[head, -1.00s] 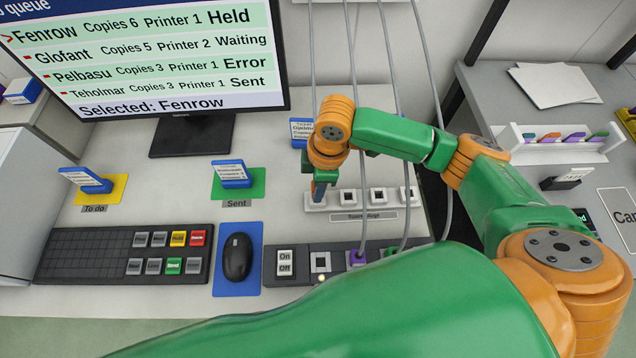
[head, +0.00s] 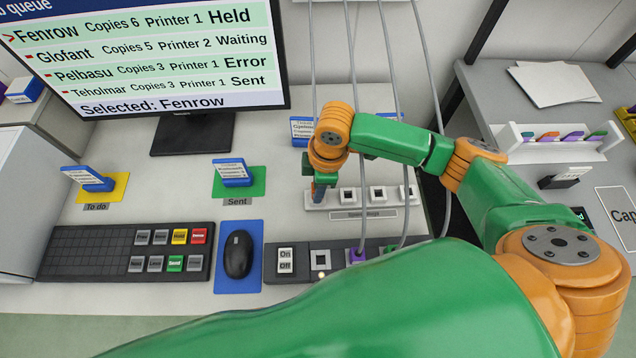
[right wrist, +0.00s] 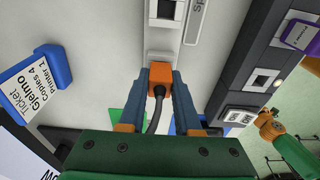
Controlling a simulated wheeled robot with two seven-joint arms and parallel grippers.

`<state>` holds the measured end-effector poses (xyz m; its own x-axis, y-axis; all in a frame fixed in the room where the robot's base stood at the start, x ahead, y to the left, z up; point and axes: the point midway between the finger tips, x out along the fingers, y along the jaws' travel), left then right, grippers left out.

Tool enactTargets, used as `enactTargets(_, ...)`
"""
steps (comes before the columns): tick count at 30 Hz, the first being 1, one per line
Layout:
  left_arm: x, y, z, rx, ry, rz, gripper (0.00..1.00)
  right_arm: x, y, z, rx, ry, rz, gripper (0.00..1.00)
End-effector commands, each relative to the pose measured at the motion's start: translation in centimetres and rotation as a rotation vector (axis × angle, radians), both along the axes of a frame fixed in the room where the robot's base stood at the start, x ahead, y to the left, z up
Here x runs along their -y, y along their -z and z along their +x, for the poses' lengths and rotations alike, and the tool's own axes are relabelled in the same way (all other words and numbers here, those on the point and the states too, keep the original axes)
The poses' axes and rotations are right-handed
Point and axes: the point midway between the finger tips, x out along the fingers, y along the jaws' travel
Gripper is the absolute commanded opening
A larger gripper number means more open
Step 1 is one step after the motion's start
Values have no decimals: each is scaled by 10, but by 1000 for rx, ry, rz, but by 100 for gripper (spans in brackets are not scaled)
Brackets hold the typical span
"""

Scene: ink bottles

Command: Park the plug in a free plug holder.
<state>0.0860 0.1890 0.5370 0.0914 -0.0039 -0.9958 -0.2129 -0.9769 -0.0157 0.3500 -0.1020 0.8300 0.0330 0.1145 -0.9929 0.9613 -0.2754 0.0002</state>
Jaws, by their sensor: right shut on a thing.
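My right gripper (head: 318,189) is shut on an orange plug (right wrist: 159,80), with a dark cable leaving the plug between the fingers. The gripper is at the left end of the white row of plug holders (head: 335,207). In the wrist view the plug's front meets the white holder row; I cannot tell how far it is seated. Square holders to the right, such as the middle one (head: 378,194), look empty. The leftmost holder is hidden by the gripper.
A dark power strip (head: 300,263) in front has an On/Off switch, an empty socket (head: 320,260) and a purple plug (head: 356,256). A blue ticket stand (right wrist: 52,70) is close to the gripper. A mouse (head: 238,254) lies left.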

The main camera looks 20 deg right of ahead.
Motion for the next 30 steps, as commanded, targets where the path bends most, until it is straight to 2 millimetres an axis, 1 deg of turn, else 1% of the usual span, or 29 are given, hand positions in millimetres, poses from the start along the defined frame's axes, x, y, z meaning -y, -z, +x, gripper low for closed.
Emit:
enactTargets(13,0,-1,0,0,0,0,100,0,1,0,1,0,-1,0)
enactTargets(21,0,-8,0,0,0,0,100,0,2,0,1,-1,0,0)
enactTargets(30,0,-7,0,0,0,0,100,0,4,0,1,-1,0,0)
